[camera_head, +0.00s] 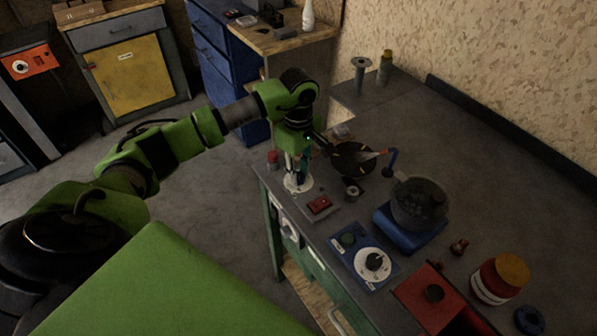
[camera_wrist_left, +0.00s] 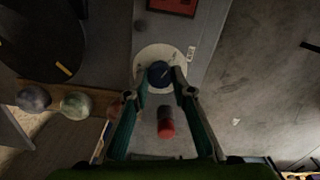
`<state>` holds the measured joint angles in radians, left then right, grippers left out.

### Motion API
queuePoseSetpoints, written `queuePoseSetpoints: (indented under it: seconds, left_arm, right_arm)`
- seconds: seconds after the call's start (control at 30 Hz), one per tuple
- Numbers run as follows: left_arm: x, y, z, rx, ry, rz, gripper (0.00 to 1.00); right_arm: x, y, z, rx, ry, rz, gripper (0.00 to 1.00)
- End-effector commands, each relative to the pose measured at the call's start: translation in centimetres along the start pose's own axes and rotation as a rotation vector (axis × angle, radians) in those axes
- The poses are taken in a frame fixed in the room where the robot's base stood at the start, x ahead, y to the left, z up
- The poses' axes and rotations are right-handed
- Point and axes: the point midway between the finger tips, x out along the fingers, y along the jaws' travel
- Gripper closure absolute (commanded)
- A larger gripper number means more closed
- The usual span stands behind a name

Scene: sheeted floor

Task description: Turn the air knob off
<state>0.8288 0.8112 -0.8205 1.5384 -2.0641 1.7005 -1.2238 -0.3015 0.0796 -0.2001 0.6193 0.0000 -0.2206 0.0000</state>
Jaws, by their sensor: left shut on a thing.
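A dark blue knob (camera_wrist_left: 158,72) sits on a round white dial plate (camera_wrist_left: 148,58) in the left wrist view; I take it as the air knob. In the head view the dial plate (camera_head: 297,186) is on the bench's near left corner, with the knob mostly hidden by my gripper. My left gripper (camera_wrist_left: 162,82) points down with its two teal fingers on either side of the knob, shut on it. It also shows in the head view (camera_head: 298,174). The label's lettering is too small to read. My right gripper is not in view.
A red-topped knob (camera_wrist_left: 166,126) stands close beside the dial, between my fingers in the wrist view. A red switch (camera_head: 319,205), a round dark pan (camera_head: 352,160) and a blue device with a bowl (camera_head: 418,203) are nearby. Open floor (camera_head: 215,170) lies left of the bench.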

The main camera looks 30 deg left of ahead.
Motion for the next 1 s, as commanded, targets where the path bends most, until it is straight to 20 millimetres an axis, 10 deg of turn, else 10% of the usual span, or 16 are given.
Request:
queuePoseSetpoints:
  seconds: [1.0]
  left_arm:
    - [0.1, 0.0, -0.1, -0.919, 0.000, 0.002, 0.99]
  right_arm:
    - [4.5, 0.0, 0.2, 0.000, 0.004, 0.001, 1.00]
